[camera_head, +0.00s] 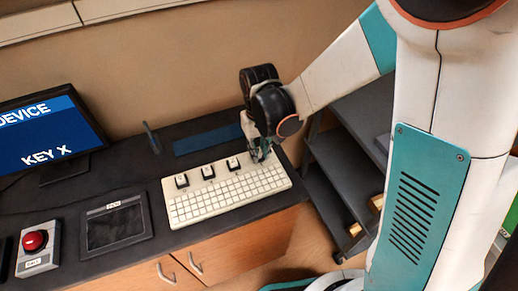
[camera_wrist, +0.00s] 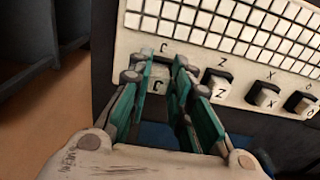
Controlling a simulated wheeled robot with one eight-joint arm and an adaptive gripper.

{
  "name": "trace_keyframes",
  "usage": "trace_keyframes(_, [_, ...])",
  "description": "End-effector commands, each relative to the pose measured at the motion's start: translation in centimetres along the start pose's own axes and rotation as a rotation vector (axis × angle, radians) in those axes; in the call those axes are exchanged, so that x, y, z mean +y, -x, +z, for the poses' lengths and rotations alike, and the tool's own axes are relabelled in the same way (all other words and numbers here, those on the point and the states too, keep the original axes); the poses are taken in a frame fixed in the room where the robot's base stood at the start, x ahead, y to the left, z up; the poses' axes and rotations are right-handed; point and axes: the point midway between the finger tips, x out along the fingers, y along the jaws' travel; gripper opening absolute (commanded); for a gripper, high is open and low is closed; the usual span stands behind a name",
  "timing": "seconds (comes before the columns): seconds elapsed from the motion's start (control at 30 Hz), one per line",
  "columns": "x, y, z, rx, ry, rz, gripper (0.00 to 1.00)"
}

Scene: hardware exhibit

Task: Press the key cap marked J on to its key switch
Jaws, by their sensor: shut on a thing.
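My gripper (camera_wrist: 163,76) is shut on a white key cap marked C (camera_wrist: 157,86), beside the label C on the keyboard's border. Its fingers partly hide the cap, and I cannot tell whether it is seated on its switch. In the head view my gripper (camera_head: 260,154) is at the right end of the key row along the back of the white keyboard (camera_head: 228,193). The caps Z (camera_wrist: 221,92), X (camera_wrist: 268,98) and a third with an unclear mark (camera_wrist: 301,106) sit on dark bases beside their labels. I see no cap marked J.
A monitor (camera_head: 45,128) reads "DEVICE" and "KEY X". A dark tablet-like panel (camera_head: 115,226) and a red push button (camera_head: 35,240) are on the dark counter (camera_head: 180,252) to the left. A grey shelf unit (camera_head: 340,170) stands right of the counter.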

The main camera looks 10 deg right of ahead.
Motion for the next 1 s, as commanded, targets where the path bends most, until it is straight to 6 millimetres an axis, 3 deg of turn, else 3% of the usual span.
trace_keyframes(1.0, [0.00, -0.67, 0.00, 0.000, 0.000, 0.000, 0.12])
